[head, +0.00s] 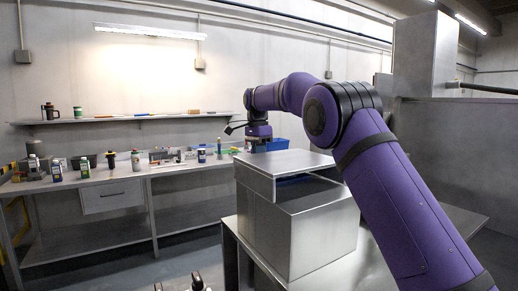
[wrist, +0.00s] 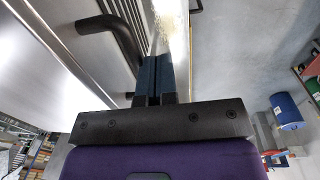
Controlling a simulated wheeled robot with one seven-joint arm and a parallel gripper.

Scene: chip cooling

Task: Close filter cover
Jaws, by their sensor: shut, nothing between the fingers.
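The filter cover (head: 285,160) is a flat metal lid on a metal box (head: 295,230). It is raised, with a dark gap (head: 312,177) between it and the box. My gripper (wrist: 153,75) is shut and empty in the wrist view. Its fingers point along a bright metal edge (wrist: 172,30), beside a black curved handle (wrist: 115,35) and a slotted panel (wrist: 140,12); whether they touch the metal is unclear. In the head view, my arm reaches over to the far left side of the cover, and the fingertips are hidden there.
The box stands on a metal table (head: 370,265). A blue bin (head: 275,145) is behind the cover. A workbench (head: 110,183) with several bottles and tools runs along the back wall, under a shelf (head: 130,117). Open floor lies between bench and table.

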